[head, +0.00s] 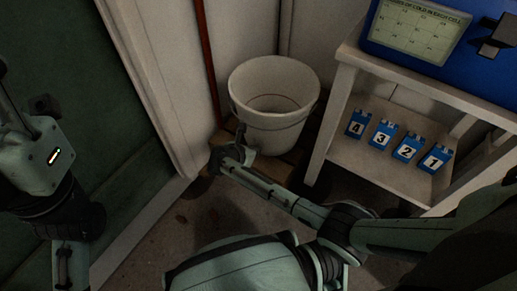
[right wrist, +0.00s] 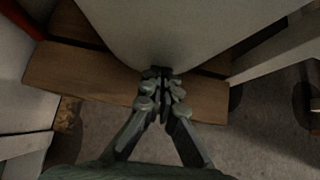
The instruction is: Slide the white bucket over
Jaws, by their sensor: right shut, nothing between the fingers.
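The white bucket (head: 273,95) stands upright and looks empty, in the corner on a low wooden pallet (head: 283,163). In the right wrist view the bucket's side (right wrist: 175,30) fills the top of the picture. My right gripper (head: 240,135) is at the bucket's front left side. In the right wrist view the gripper (right wrist: 162,75) is shut with nothing between its fingers, its tips at the bucket's lower wall; I cannot tell whether they touch. The left arm (head: 45,160) shows at the left edge, but its fingers are not in view.
A white shelf table (head: 345,165) stands right of the bucket, with blue numbered packs (head: 382,134) on its lower shelf and a blue device (head: 470,60) on top. A red pipe (head: 207,60) runs behind left. A door frame (head: 150,90) is at left. Floor in front is clear.

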